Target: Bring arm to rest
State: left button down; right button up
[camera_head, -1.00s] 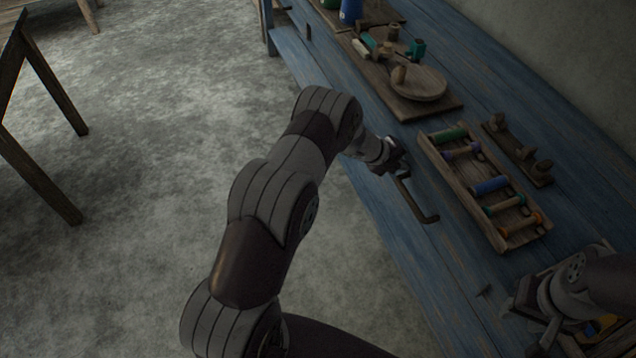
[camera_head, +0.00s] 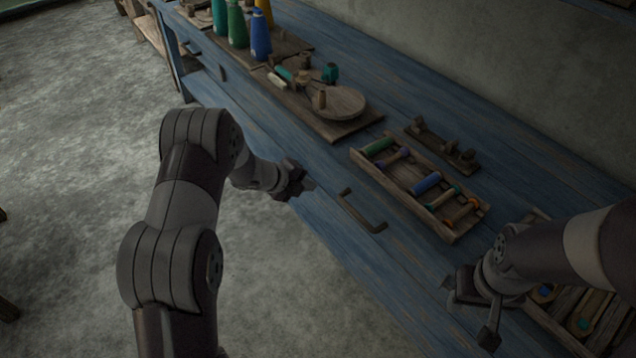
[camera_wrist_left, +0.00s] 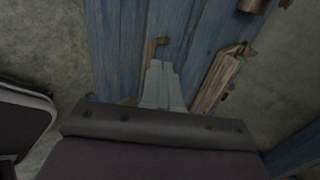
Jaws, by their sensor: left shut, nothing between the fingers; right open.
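My left gripper (camera_head: 301,186) is shut and empty over the near edge of the blue bench (camera_head: 300,235). It is apart from a dark bent bar (camera_head: 362,211) on the bench to its right. In the left wrist view my left fingers (camera_wrist_left: 162,82) are pressed together, with the bar's end (camera_wrist_left: 153,50) showing just beyond their tips. My right gripper (camera_head: 472,314) is open and empty at the lower right, over the bench near a slatted wooden tray (camera_head: 545,318). Part of that tray is hidden by my right arm.
A wooden tray of coloured bobbins (camera_head: 408,190) lies between the grippers, with a pegged rack (camera_head: 440,150) behind it. A board with a round disc (camera_head: 340,104) and coloured bottles (camera_head: 237,28) stand further back. Open floor (camera_head: 70,130) lies left of the bench.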

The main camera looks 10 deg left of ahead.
pick_arm(q)
jog(key=shift+s+a+r, duration=0.1)
jog(key=shift+r, duration=0.05)
jog(key=s+a+f+n+y, duration=0.2)
jog(key=a+f+n+y, duration=0.15)
jog(key=n, duration=0.25)
jog(key=s+a+r+n+g+y+p, duration=0.45)
jog(key=s+r+n, duration=0.35)
jog(key=s+n, duration=0.35)
jog(key=s+d+r+n+h+p, duration=0.1)
jog(key=s+d+r+n+p, duration=0.2)
jog(key=s+r, duration=0.4)
jog(key=s+d+r+n+g+p, duration=0.1)
jog(key=s+d+r+n+p, duration=0.2)
jog(key=s+r, duration=0.5)
jog(key=shift+s+d+r+n+h, duration=0.15)
jog(key=shift+d+r+n+h, duration=0.35)
jog(key=shift+n, duration=0.65)
jog(key=shift+d+f, duration=0.1)
